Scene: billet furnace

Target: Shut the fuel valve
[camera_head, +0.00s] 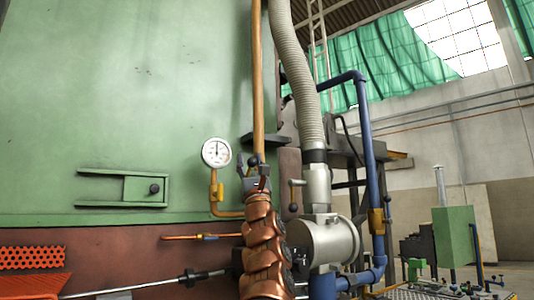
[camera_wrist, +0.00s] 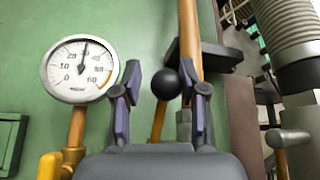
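I cannot tell how far the knob is beyond the fingertips. In the head view my gripper (camera_head: 253,166) is raised in front of the same pipe (camera_head: 257,80), right of the gauge; the lever is mostly hidden there.
A round gauge (camera_head: 216,152) with a yellow fitting (camera_head: 219,188) is left of my gripper. A grey burner body (camera_head: 325,240) and ribbed hose (camera_head: 298,70) stand right. A blue pipe (camera_head: 368,130) carries a yellow fitting (camera_head: 376,220). A green furnace wall (camera_head: 110,80) is behind.

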